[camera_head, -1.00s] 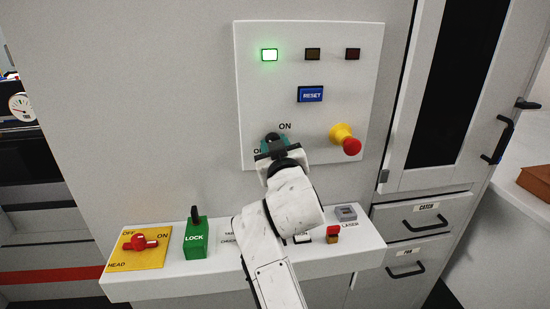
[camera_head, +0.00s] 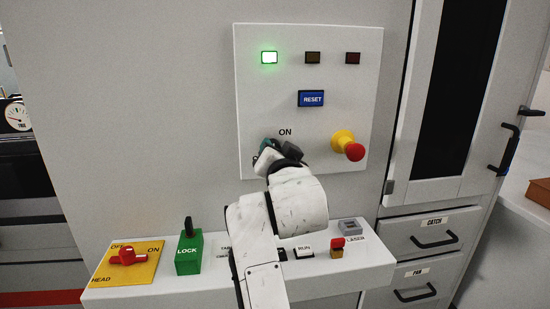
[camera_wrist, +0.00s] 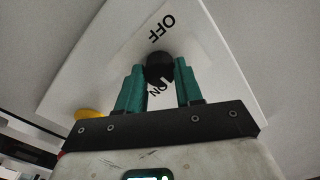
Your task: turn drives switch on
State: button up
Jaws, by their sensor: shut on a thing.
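The drives switch is a black knob (camera_wrist: 160,66) low on the white panel (camera_head: 310,70), between an OFF label and an ON label (camera_head: 285,132). My gripper (camera_wrist: 159,85) has its teal fingers on both sides of the knob and is shut on it. In the camera_head view my gripper (camera_head: 268,150) is tilted at the panel's lower left. It hides most of the knob and the OFF label there. I cannot tell exactly which mark the knob points to.
A green lamp (camera_head: 269,57) is lit; two lamps beside it are dark. The blue RESET button (camera_head: 311,98) is above, and a red-and-yellow emergency button (camera_head: 348,146) is to the right. The shelf below holds a HEAD switch (camera_head: 128,256), a green LOCK switch (camera_head: 189,252) and other controls.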

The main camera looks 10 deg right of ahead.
jog(key=shift+f+m, duration=0.1)
jog(key=shift+m, duration=0.3)
jog(key=o, duration=1)
jog(key=shift+o, duration=0.2)
jog(key=shift+s, duration=0.15)
jog(key=s+b, duration=0.1)
jog(key=s, duration=0.9)
jog(key=shift+s, duration=0.25)
